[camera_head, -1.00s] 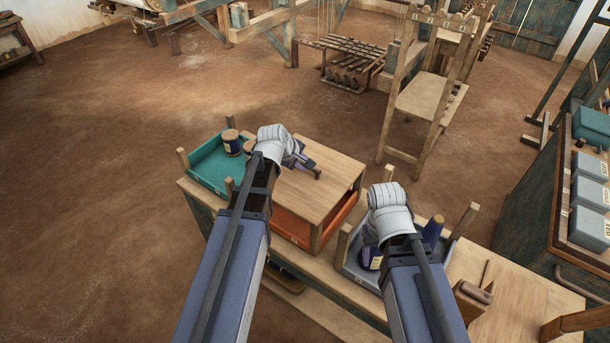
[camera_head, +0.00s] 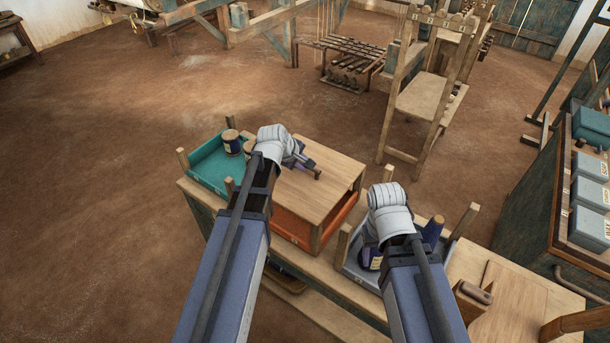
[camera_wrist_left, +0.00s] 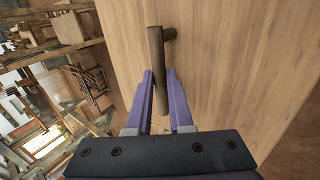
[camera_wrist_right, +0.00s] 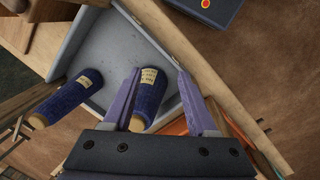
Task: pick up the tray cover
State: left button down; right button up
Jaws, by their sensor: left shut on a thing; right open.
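The tray cover (camera_head: 318,190) is a flat pale wooden board over the orange tray (camera_head: 291,228). Its dark brown bar handle (camera_wrist_left: 160,60) stands on the board in the left wrist view. My left gripper (camera_wrist_left: 160,90) is shut on that handle, with a purple finger on each side. The cover looks level on the tray's corner posts; I cannot see a gap under it. My right gripper (camera_wrist_right: 158,88) is open over the grey tray (camera_wrist_right: 100,42), with a dark blue labelled spool (camera_wrist_right: 150,95) between its fingers. In the head view its fingers are mostly hidden by my wrist.
A teal tray (camera_head: 213,168) with a labelled spool (camera_head: 232,142) stands left of the cover. A wooden block (camera_head: 472,298) sits on the bench at right. Open floor lies beyond the bench.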

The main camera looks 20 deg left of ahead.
aim_at(303, 174)
pick_arm(q)
jog(key=shift+r, duration=0.1)
dwell(0.4)
notch_tip(303, 174, up, 10)
jog(key=p, duration=1)
jog(key=shift+s, duration=0.1)
